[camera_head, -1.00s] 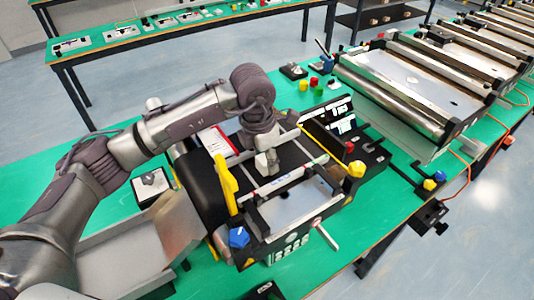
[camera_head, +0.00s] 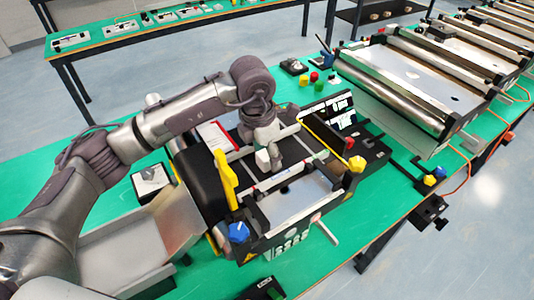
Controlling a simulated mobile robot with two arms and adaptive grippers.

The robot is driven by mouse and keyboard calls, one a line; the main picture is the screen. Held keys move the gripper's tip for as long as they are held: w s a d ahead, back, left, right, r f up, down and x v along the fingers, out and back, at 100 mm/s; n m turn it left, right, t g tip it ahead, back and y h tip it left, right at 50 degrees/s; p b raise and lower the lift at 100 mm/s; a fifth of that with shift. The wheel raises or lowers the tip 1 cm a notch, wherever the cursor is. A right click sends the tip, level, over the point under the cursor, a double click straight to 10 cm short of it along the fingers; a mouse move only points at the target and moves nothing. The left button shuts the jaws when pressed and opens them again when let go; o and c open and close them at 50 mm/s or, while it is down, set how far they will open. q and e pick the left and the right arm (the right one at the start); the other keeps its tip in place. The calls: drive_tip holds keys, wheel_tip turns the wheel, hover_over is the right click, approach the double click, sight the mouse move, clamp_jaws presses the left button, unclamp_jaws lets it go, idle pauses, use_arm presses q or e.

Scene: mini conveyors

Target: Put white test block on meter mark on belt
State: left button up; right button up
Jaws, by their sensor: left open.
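The mini conveyor's black belt (camera_head: 292,148) lies at the centre, with pale lines on it. My left gripper (camera_head: 268,163) reaches down over the belt from the left, with its fingers low, close to the belt surface. It is open. I cannot make out the white test block for certain; pale shapes by the fingertips blend with the grey gripper. I cannot tell which pale line is the meter mark. My right gripper is not in view.
A yellow bracket (camera_head: 224,180) and a blue knob (camera_head: 238,232) stand at the conveyor's near side. A yellow knob (camera_head: 357,163) is at its right. A metal tray (camera_head: 140,240) lies at left. More roller conveyors (camera_head: 400,85) stand at upper right.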

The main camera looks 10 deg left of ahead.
sight(261, 157)
use_arm(q)
wheel_tip(261, 157, up, 11)
drive_tip(key=s+a+b, duration=0.1)
drive_tip(key=b, duration=0.2)
drive_tip(key=shift+r+b, duration=0.15)
drive_tip(key=shift+b, duration=0.25)
drive_tip(key=shift+a, duration=0.1)
